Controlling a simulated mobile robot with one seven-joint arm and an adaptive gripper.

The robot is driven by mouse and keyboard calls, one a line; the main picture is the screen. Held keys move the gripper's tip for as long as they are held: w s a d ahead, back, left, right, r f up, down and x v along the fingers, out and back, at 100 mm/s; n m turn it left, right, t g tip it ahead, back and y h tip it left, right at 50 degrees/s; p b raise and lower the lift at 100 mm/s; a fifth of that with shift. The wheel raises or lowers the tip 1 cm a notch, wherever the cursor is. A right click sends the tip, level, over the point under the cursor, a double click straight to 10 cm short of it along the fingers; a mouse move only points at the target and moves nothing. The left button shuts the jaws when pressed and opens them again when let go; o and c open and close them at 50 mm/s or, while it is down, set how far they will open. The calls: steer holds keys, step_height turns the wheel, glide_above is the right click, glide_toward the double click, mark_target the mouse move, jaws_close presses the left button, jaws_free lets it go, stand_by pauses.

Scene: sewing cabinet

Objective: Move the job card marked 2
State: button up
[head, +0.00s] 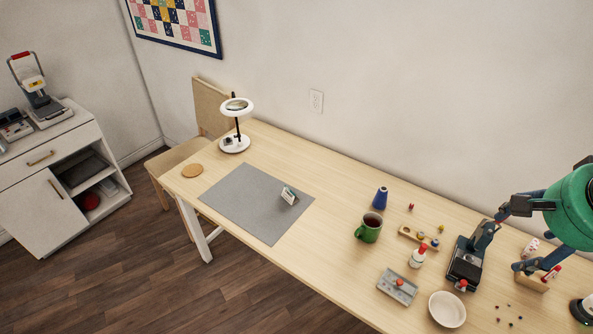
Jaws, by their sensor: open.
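A small pale card-like piece (289,196) with dark markings stands tilted near the right side of a grey mat (243,190) on the long wooden table. It may be a job card, but its marking is too small to read. I cannot make out a 2 on anything. My gripper does not show clearly anywhere in the head view.
A magnifier lamp (236,108) and cork coaster (192,170) are near the table's left end. A green mug (369,228), blue cone (380,198), grey tray (397,286), white bowl (447,309) and green-headed apparatus (575,205) crowd the right. Bare wood lies between mat and mug.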

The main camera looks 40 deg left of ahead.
steer(key=w+a+f+m+g+p, duration=0.25)
steer(key=w+a+m, duration=0.35)
steer(key=w+a, duration=1.45)
steer(key=m+g+p, duration=0.2)
steer(key=m+p, duration=0.4)
steer(key=m, duration=0.5)
glide_above(289, 193)
steer(key=d, duration=0.2)
step_height(289, 193, down, 32)
steer(key=shift+s+a+y, duration=0.2)
steer(key=shift+s+y, duration=0.05)
steer(key=shift+y, duration=0.15)
steer(key=shift+f, duration=0.15)
steer(key=shift+t, duration=0.25)
steer(key=f, duration=0.4)
steer(key=a+f, duration=0.1)
steer(key=f, duration=0.3)
steer(key=a+f+b, duration=0.1)
steer(key=f, duration=0.4)
steer(key=shift+w+f, duration=0.1)
steer(key=shift+w, duration=0.2)
